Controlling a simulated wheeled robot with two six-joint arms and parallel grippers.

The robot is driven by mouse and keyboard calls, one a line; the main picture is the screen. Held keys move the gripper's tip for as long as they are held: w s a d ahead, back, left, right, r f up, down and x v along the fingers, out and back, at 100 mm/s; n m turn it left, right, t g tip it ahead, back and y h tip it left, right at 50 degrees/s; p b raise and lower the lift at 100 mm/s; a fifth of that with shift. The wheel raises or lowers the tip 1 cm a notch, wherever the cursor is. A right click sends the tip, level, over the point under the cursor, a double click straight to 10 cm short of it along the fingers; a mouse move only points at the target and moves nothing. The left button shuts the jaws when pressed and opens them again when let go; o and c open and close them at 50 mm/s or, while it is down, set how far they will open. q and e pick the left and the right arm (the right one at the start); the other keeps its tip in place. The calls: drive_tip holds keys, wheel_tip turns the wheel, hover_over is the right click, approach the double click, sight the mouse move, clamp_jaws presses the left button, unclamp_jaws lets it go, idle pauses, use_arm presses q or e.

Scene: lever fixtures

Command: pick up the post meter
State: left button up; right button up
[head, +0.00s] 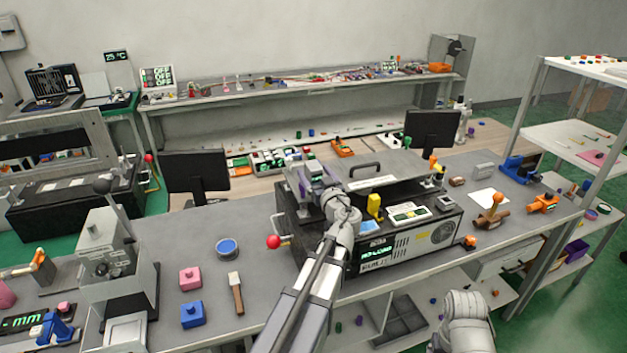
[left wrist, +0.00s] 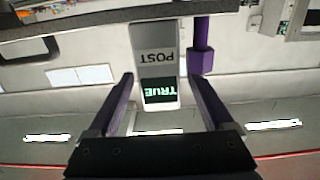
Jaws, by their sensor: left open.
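The post meter (left wrist: 154,62) shows in the left wrist view as a pale upright slab marked POST, with a green TRUE on a dark screen. It lies between the two purple fingers of my left gripper (left wrist: 160,78). The fingers are open, with a gap on each side of the meter. In the head view my left gripper (head: 315,180) is over the left part of the black machine (head: 345,262). I cannot make out the post meter there. My right gripper is not in view; only part of my right arm shows at the bottom.
A purple block (left wrist: 201,60) stands close to the meter and the right finger in the wrist view. A yellow piece (head: 375,205) and a white panel (head: 408,213) sit on the machine. A red-knobbed lever (head: 274,242) sticks out at its left. A monitor (head: 198,172) stands behind.

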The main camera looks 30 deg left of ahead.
use_arm(q)
drive_tip(key=shift+w+a, duration=0.45)
drive_tip(key=shift+a, duration=0.05)
drive_tip(key=shift+r, duration=0.1)
drive_tip(key=shift+c, duration=0.2)
clamp_jaws()
